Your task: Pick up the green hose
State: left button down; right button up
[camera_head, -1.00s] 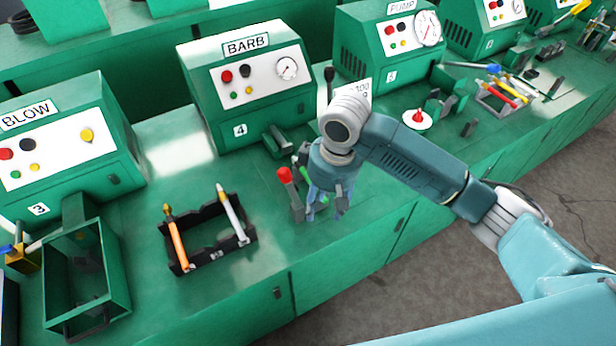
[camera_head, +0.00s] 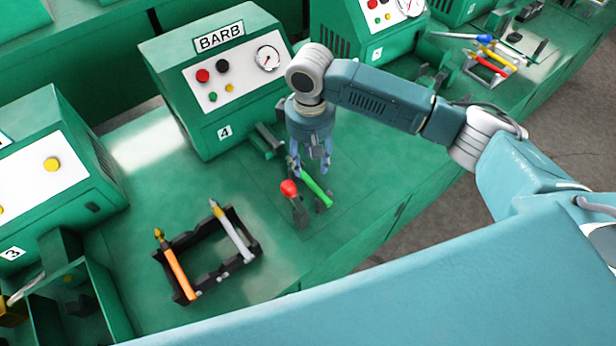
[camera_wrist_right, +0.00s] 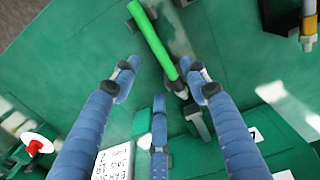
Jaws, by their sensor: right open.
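The green hose (camera_head: 316,188) is a short bright green tube on the bench in front of the BARB machine. It appears to rest across small dark supports, beside a lever with a red knob (camera_head: 289,187). My right gripper (camera_head: 311,170) points down over the hose's machine-side end, its fingers open and nothing held. In the right wrist view the hose (camera_wrist_right: 153,40) runs from the top toward the right fingertip of my gripper (camera_wrist_right: 162,85), and its near end lies close to that finger. I cannot tell whether they touch. My left gripper is not in view.
The BARB machine (camera_head: 215,80) stands just behind. A black rack (camera_head: 225,265) with an orange-bodied hose and a white-grey one sits to the left. A printed card (camera_wrist_right: 112,160) and a red-knobbed white disc (camera_wrist_right: 35,144) show in the wrist view.

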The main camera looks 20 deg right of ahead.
aim_at(310, 183)
jog(key=shift+f, duration=0.6)
notch_tip(310, 183, down, 5)
jog(key=shift+s+r+p, duration=0.1)
jog(key=shift+s+p, duration=0.05)
jog(key=shift+p, duration=0.9)
jog(key=shift+c, duration=1.1)
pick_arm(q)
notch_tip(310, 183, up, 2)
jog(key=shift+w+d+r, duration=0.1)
pick_arm(e)
grip_shut()
